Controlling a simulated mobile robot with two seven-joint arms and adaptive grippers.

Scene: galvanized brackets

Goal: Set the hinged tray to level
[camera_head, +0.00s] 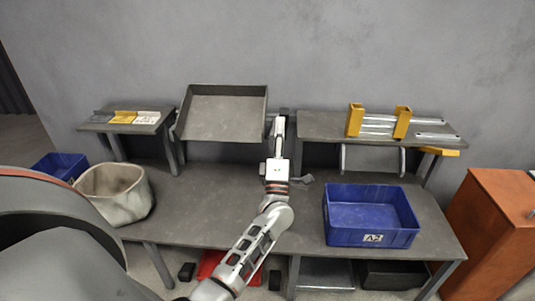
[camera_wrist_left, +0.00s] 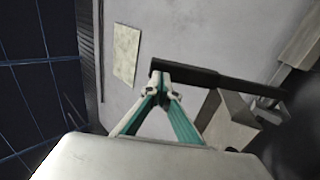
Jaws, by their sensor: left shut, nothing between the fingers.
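The hinged tray (camera_head: 222,117) is a shallow dark grey pan at the back of the workbench, between two raised shelves. Its inside faces me and it looks tilted toward the front; the exact angle is hard to tell. My left gripper (camera_head: 278,127) points away from me just right of the tray's right side. In the left wrist view the gripper's fingertips (camera_wrist_left: 161,83) are together, with nothing between them. They are close to a dark bar (camera_wrist_left: 215,79); I cannot tell whether they touch it. My right gripper is not in view.
A blue bin (camera_head: 370,238) marked A2 stands on the bench's right. A pale sack-like bin (camera_head: 113,192) is at left. The right shelf (camera_head: 323,124) holds yellow brackets (camera_head: 355,119) and metal rails. A wooden cabinet (camera_head: 492,230) stands far right. The bench middle is mostly clear.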

